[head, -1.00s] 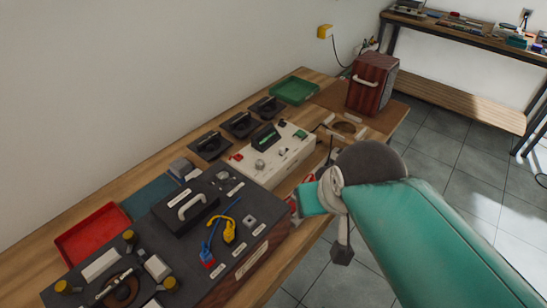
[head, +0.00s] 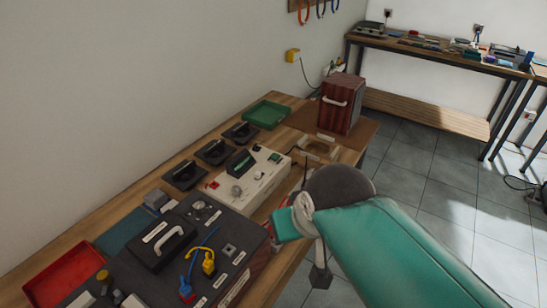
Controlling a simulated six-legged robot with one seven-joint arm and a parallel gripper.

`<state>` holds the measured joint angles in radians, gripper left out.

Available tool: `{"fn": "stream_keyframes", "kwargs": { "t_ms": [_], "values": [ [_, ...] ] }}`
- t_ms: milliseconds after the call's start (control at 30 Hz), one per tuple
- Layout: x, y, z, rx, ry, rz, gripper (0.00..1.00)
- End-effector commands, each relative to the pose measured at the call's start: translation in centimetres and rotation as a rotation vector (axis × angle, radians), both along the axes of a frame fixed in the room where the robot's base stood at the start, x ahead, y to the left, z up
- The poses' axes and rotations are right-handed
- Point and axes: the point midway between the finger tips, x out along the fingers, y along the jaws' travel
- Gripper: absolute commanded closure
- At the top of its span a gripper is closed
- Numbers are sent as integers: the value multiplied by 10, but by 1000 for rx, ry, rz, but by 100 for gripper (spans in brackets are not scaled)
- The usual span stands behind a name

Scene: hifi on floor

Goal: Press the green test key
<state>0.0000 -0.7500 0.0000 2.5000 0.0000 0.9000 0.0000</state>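A cream test unit (head: 268,182) stands on the wooden bench, left of my arm. A small green key (head: 275,157) is on its top near the back right corner, with a pale label beside it. The top also has a dark block with a green strip (head: 240,163), a red key (head: 212,184) and a grey knob (head: 237,190). My teal arm comes in from the lower right and ends right of the unit's front. I cannot make out my gripper's fingers, and nothing of mine touches the green key.
Red (head: 62,277) and green (head: 265,114) trays lie on the bench. A wooden box (head: 341,102) stands at its far end. Tiled floor is open to the right.

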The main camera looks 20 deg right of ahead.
Motion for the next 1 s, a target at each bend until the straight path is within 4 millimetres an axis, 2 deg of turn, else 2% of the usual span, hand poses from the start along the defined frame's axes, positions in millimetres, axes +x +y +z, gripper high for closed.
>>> {"fn": "stream_keyframes", "kwargs": {
  "t_ms": [267,500,533,1000],
  "values": [
    [0,0,0,0,0,0,49],
    [0,0,0,0,0,0,97],
    [0,0,0,0,0,0,100],
    [0,0,0,0,0,0,100]
  ]
}}
